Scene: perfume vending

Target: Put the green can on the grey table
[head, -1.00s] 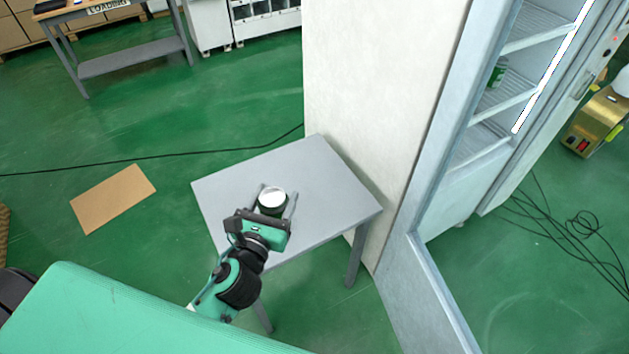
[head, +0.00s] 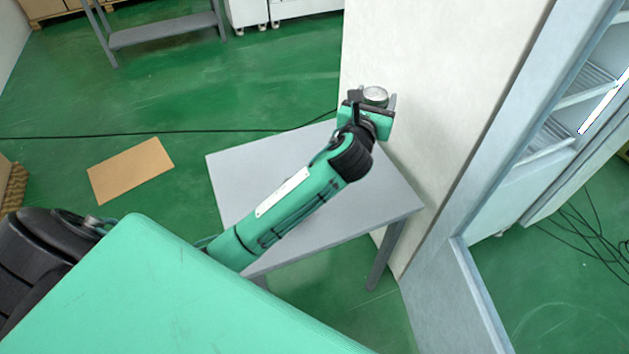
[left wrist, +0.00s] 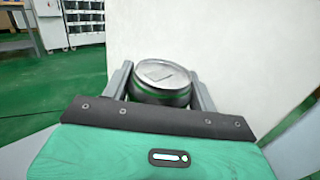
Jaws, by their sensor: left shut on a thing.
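The green can (head: 376,95) shows its silver lid in the head view. The left wrist view shows the can (left wrist: 163,82) with its lid and a dark green strip of its side between the fingers. My left gripper (head: 374,99) is shut on it, and the fingers (left wrist: 162,88) flank it. The can looks upright. The grey table (head: 265,180) is below my left arm, with a bare top where it shows. The can appears near the table's back edge, close to the white cabinet side; its height above the table is unclear. My right gripper is out of view.
The white cabinet wall (head: 430,110) stands right behind the table. Its open door (head: 480,300) and inner shelves (head: 575,110) are at the right. A brown cardboard sheet (head: 131,170) and a black cable (head: 180,134) lie on the green floor.

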